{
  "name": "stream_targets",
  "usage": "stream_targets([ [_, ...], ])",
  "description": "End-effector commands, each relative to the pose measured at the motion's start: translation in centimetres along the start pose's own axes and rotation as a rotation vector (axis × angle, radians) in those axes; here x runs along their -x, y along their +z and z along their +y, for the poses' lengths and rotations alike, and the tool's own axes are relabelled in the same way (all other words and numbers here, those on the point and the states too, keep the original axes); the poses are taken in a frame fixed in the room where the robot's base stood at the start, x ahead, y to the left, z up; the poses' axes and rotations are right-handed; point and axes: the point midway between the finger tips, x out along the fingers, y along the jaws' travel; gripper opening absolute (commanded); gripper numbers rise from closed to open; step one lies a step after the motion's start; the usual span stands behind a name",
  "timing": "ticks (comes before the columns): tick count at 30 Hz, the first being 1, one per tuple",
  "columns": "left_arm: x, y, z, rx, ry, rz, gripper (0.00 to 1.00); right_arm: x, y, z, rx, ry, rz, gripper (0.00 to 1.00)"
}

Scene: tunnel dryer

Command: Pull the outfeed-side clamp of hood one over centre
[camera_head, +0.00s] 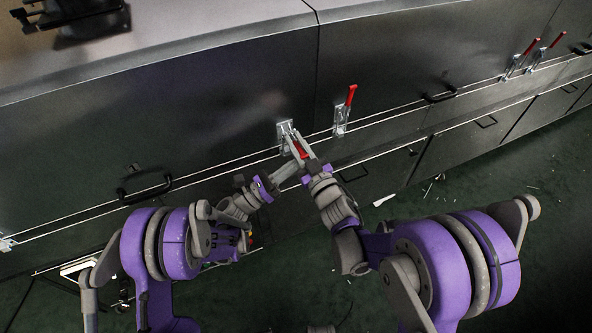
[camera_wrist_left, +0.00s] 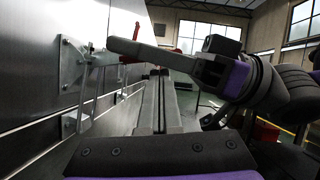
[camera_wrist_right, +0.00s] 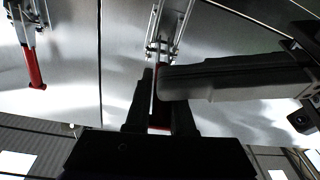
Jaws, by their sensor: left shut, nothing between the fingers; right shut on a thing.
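A toggle clamp (camera_head: 285,130) with a silver bracket is fixed to the dark hood front; its red handle (camera_head: 302,150) slants down and outward. My right gripper (camera_head: 299,144) is shut on this handle; the right wrist view shows the red handle (camera_wrist_right: 158,122) between its fingers, below the clamp's metal rods (camera_wrist_right: 164,45). My left gripper (camera_head: 292,166) is shut and empty just below, close to the right fingers. Its closed fingers (camera_wrist_left: 160,76) show in the left wrist view beside the clamp bracket (camera_wrist_left: 72,62). I cannot tell whether the grippers touch.
A neighbouring clamp (camera_head: 341,119) stands to the right past the hood seam, its red handle upright. More red-handled clamps (camera_head: 514,64) are farther right. A black handle (camera_head: 145,190) sticks out at left. Lower drawers (camera_head: 385,175) run under the rail. Debris lies on the green floor.

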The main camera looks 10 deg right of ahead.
Motion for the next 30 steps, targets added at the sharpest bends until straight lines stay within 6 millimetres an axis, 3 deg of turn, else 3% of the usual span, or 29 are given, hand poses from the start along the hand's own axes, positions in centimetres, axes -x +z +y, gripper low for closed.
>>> stream_targets([
  [23, -0.5, 1.7, -0.1, 0.057, 0.024, -0.007, 0.0, 0.0, 0.1, -0.3, 0.003, -0.005, -0.001, 0.0],
  [24, -0.5, 1.7, -0.2, 0.057, 0.023, -0.007, 0.0, 0.0, 0.1, -0.2, 0.003, -0.004, -0.002, 0.19],
  [29, -0.5, 1.8, -0.2, 0.058, 0.022, -0.007, 0.0, 0.0, 0.2, -0.2, 0.005, -0.003, -0.005, 0.48],
  [30, -0.5, 1.8, -0.2, 0.058, 0.021, -0.007, 0.0, 0.0, 0.2, -0.2, 0.005, -0.003, -0.005, 0.48],
])
